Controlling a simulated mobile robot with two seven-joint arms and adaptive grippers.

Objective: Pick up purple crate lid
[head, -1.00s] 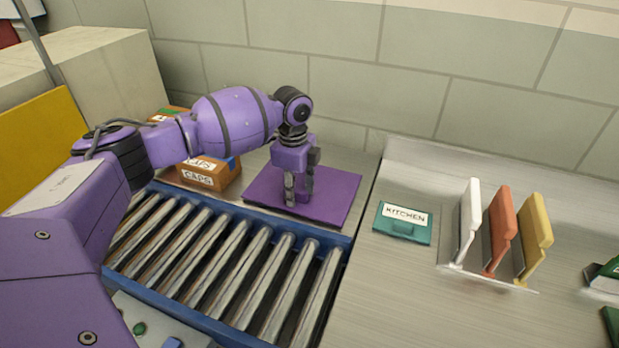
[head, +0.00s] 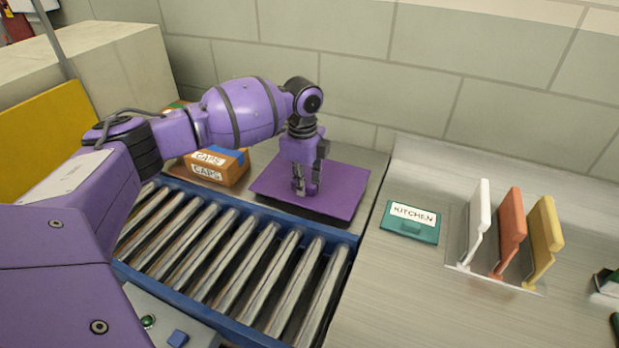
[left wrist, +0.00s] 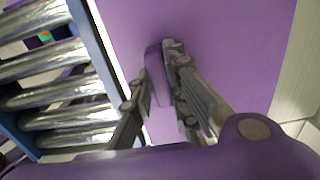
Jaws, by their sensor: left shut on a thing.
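The purple crate lid (head: 345,189) is a flat purple sheet behind the roller conveyor, against the wall side. My left gripper (head: 306,190) points down at the middle of the lid. In the left wrist view the lid (left wrist: 225,40) fills most of the picture, with a raised purple handle (left wrist: 155,75) on it. The fingers of my left gripper (left wrist: 165,100) are closed around this handle. The lid looks flat; whether it touches the surface below I cannot tell. My right gripper is not in view.
A roller conveyor (head: 235,262) with a blue frame runs in front of the lid. A box marked CAPS (head: 217,172) sits left of the lid. To the right, a metal counter holds a teal KITCHEN piece (head: 411,222) and white, orange and yellow upright panels (head: 510,230).

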